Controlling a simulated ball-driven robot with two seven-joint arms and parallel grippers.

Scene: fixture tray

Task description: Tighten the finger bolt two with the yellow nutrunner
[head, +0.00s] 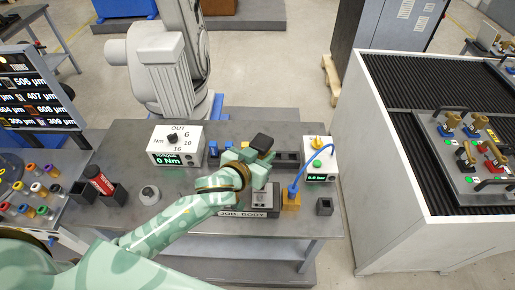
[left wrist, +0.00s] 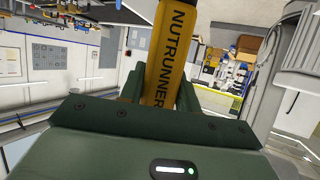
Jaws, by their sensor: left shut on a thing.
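The yellow nutrunner (left wrist: 168,65), lettered NUTRUNNER, stands between the two fingers of my left gripper (left wrist: 160,92) in the left wrist view, which is shut on it. In the head view the left gripper (head: 258,170) is over the back part of the grey bench, above a tray marked JOB-BODY (head: 242,213). A dark block-like end (head: 262,142) shows just beyond the gripper; I cannot tell whether it belongs to the nutrunner. The gripper and forearm hide much of the tray. I cannot pick out finger bolt two. My right gripper is not in view.
A torque box (head: 174,145) reading 0 Nm stands at the back left of the bench. A yellow block (head: 291,200) with a blue hose and a small dark box (head: 324,206) are at the right. A white cabinet (head: 392,190) with a fixture plate (head: 455,178) stands further right.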

